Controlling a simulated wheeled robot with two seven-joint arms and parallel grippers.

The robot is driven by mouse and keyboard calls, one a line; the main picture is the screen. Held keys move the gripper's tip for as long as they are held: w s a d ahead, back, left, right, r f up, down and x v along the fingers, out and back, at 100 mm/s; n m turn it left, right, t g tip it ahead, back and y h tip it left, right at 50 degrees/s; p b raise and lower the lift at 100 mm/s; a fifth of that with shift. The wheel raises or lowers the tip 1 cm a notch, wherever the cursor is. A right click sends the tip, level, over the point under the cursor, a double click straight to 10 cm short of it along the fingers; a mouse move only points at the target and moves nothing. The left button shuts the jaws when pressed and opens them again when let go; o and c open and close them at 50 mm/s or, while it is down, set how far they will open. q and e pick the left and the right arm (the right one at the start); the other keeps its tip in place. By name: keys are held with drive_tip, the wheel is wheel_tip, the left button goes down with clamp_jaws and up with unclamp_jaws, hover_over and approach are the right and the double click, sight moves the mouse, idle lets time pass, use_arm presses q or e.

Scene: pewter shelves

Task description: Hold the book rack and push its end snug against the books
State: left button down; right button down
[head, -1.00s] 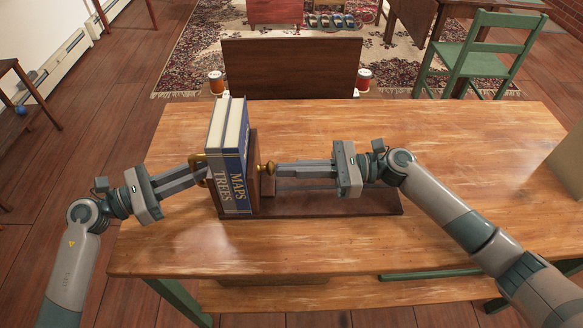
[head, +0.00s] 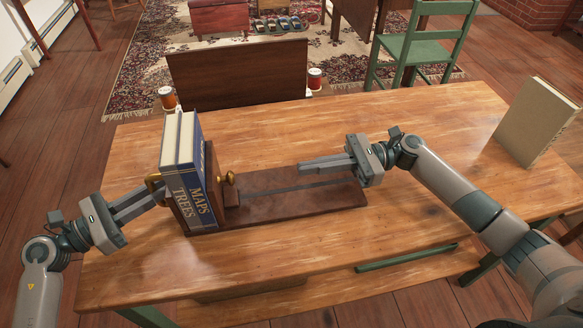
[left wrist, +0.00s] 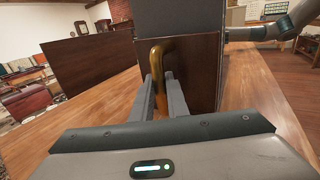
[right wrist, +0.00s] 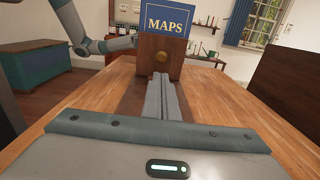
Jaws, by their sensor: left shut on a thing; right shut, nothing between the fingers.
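The dark wooden book rack (head: 320,198) lies on the table with a long rail. Two blue books, TREES (head: 180,200) and MAPS (head: 201,198), stand at its left end, tilted in the picture. The sliding end (head: 212,165) with a brass knob (head: 229,178) stands right beside MAPS; I see no clear gap. My left gripper (head: 158,192) is shut on the brass handle (left wrist: 157,70) of the rack's left end. My right gripper (head: 302,166) is shut and empty over the rail, apart from the knob. In the right wrist view the fingertips (right wrist: 160,78) point at the sliding end (right wrist: 160,54).
A tan upright board or book (head: 537,120) stands at the table's right. Orange-red jars (head: 167,97) and a dark panel (head: 240,80) are beyond the far edge. A green chair (head: 415,50) is farther back. The front of the table (head: 270,260) is clear.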

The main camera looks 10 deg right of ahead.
drive_tip(key=shift+d, duration=0.2)
use_arm(q)
drive_tip(key=c, duration=1.6)
unclamp_jaws()
drive_tip(key=shift+c, duration=0.2)
drive_tip(key=v, duration=1.2)
drive_tip(key=shift+r, duration=0.1)
use_arm(e)
drive_tip(key=shift+r, duration=0.1)
